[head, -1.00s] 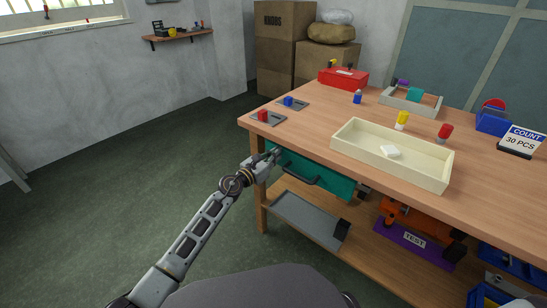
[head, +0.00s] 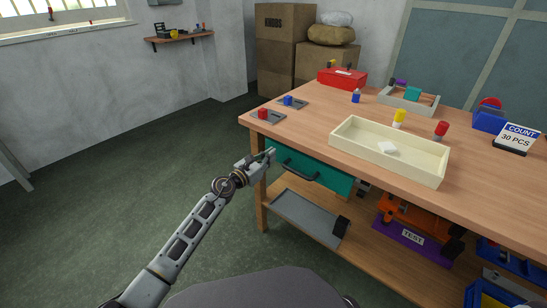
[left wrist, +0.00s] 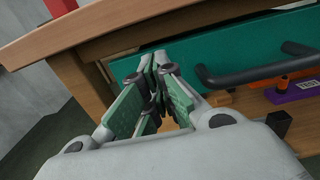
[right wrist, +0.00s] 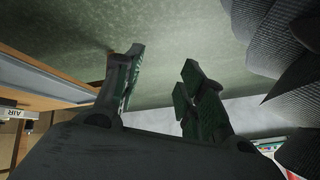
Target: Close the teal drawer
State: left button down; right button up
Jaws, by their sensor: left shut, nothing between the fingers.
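The teal drawer (head: 330,178) sits under the workbench top, its front facing me with a dark bar handle (head: 297,171). How far it stands out is hard to tell. My left gripper (head: 268,155) is shut and empty at the left end of the drawer front, left of the handle. In the left wrist view the closed fingertips (left wrist: 158,62) are against or very near the teal front (left wrist: 215,50), with the handle (left wrist: 255,73) to their right. My right gripper (right wrist: 163,62) is open and empty, away from the drawer; it is outside the head view.
The wooden bench top (head: 300,137) overhangs the drawer. A cream tray (head: 390,165) stands on it. Below, a lower shelf bears a grey tray (head: 305,215) and an orange device (head: 415,220). A bench leg (head: 261,205) is close to my left gripper. The floor at left is clear.

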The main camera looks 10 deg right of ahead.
pick_arm(q)
jog(key=p+v, duration=0.3)
jog(key=v, duration=0.7)
jog(key=shift+s+a, duration=0.25)
jog(key=shift+a, duration=0.1)
pick_arm(e)
jog(key=shift+g+h, duration=0.3)
jog(key=shift+g, duration=0.1)
jog(key=shift+s+d+r, duration=0.15)
jog(key=shift+s+r, duration=0.05)
jog(key=shift+r, duration=1)
jog(key=shift+s+d+r, duration=0.15)
jog(key=shift+r, duration=1)
jog(key=shift+n, duration=0.3)
